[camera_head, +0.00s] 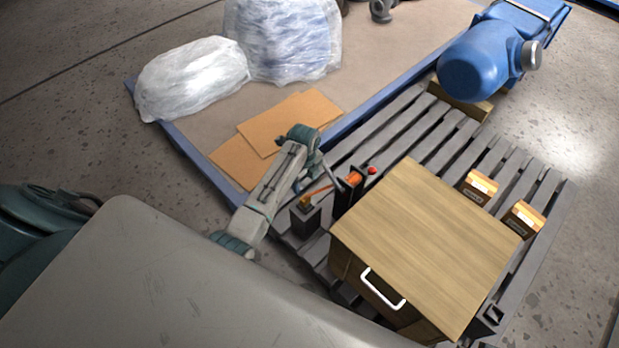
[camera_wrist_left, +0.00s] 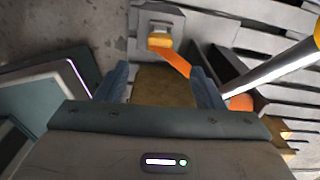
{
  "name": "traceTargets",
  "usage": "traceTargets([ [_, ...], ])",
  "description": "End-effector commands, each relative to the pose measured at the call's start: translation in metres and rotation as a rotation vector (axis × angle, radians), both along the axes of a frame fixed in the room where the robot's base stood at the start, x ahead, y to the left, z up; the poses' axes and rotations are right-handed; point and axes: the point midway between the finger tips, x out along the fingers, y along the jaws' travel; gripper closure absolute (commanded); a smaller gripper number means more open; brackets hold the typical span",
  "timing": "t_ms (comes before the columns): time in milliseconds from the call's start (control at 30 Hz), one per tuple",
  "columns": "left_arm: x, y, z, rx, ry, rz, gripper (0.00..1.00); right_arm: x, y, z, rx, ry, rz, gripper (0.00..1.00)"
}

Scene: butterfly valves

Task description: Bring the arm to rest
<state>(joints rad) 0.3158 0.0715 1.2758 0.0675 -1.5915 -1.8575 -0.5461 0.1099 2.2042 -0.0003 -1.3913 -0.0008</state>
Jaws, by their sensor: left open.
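My left arm reaches in over the lower middle of the head view and bends down at its wrist. My left gripper (camera_head: 313,178) hangs at its end beside a small dark box-shaped fitting with an orange lever (camera_head: 319,189). In the left wrist view the two fingers of the left gripper (camera_wrist_left: 157,75) are apart, with nothing held between them. The orange lever (camera_wrist_left: 176,62) runs just beyond the fingertips, from a grey block at the top; I cannot tell whether a finger touches it. My right gripper is in neither view.
A wooden-topped cabinet with a white handle (camera_head: 383,290) stands close right on a grey slatted pallet (camera_head: 400,125). Beside the lever is a dark unit with a red knob (camera_head: 372,170). Small cartons (camera_head: 480,187), a blue machine (camera_head: 478,65) and plastic-wrapped bundles (camera_head: 190,75) lie farther off.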

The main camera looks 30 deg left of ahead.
Motion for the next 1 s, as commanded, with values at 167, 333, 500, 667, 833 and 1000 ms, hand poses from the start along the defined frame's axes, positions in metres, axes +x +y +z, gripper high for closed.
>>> traceTargets([
  [167,0.000,0.000,0.003,0.000,0.001,0.000,0.38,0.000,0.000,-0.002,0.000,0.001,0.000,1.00],
  [333,-0.003,0.000,0.002,0.001,0.000,0.014,0.38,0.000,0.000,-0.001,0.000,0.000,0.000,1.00],
  [500,-0.036,0.002,0.001,0.013,-0.034,0.195,0.38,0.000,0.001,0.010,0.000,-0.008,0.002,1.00],
  [667,-0.099,0.004,0.011,0.013,-0.104,0.542,0.38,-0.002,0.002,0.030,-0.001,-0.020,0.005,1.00],
  [833,-0.170,0.003,0.040,-0.022,-0.184,0.931,0.38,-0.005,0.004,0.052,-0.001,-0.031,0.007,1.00],
  [1000,-0.222,0.000,0.073,-0.079,-0.240,1.234,0.38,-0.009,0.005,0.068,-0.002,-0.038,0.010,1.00],
])
